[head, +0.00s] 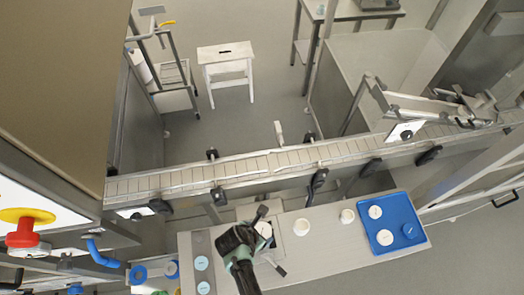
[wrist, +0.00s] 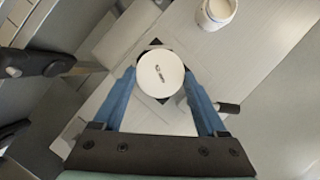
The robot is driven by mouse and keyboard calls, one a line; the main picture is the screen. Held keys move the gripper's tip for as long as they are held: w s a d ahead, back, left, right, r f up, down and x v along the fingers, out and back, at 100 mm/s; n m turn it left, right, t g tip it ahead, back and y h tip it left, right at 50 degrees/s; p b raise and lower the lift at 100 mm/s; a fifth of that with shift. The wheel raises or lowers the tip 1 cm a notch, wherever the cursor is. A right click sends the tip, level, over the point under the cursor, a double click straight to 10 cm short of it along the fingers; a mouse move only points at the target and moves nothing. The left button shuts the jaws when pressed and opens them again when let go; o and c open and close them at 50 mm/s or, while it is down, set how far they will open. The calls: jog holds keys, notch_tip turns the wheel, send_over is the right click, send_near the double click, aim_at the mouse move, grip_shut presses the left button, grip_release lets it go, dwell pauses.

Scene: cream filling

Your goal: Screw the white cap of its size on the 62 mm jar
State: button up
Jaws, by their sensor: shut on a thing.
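My gripper (wrist: 161,92) is shut on a white cap (wrist: 160,66), with one blue finger on each side of it. The cap lies flat, with a small dark mark on its top. In the head view, my gripper (head: 260,222) is over the left part of the worktop, and the cap (head: 264,230) shows beside it. A plate with dark corners is below the cap. The cap hides whatever is directly under it, so I cannot tell whether it touches a jar. An open white jar (wrist: 217,12) stands apart, at the top of the wrist view.
Two round white containers (head: 301,227) (head: 347,216) stand right of my gripper. A blue tray (head: 398,204) with white and blue caps lies at the right end. A grey strip (head: 200,242) with pale blue discs is at left. A conveyor (head: 240,167) runs behind.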

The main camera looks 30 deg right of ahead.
jog(key=shift+w+f+m+g+h+b, duration=0.1)
jog(key=shift+w+m+g+h+b, duration=0.1)
jog(key=shift+m, duration=0.4)
jog(key=shift+w+f+m+g+h+b, duration=0.1)
jog(key=shift+m+g+b, duration=0.1)
jog(key=shift+m, duration=0.4)
jog(key=shift+s+r+m+g, duration=0.15)
jog(key=shift+m+g, duration=0.25)
jog(key=shift+m, duration=0.6)
jog(key=shift+b, duration=0.35)
jog(key=shift+w+m+g+b, duration=0.25)
jog(key=shift+m+g+b, duration=0.2)
jog(key=shift+m, duration=0.55)
jog(key=m+g+b, duration=0.1)
jog(key=m, duration=0.2)
jog(key=shift+w+m, duration=0.1)
jog(key=shift+m, duration=0.3)
jog(key=shift+y, duration=0.4)
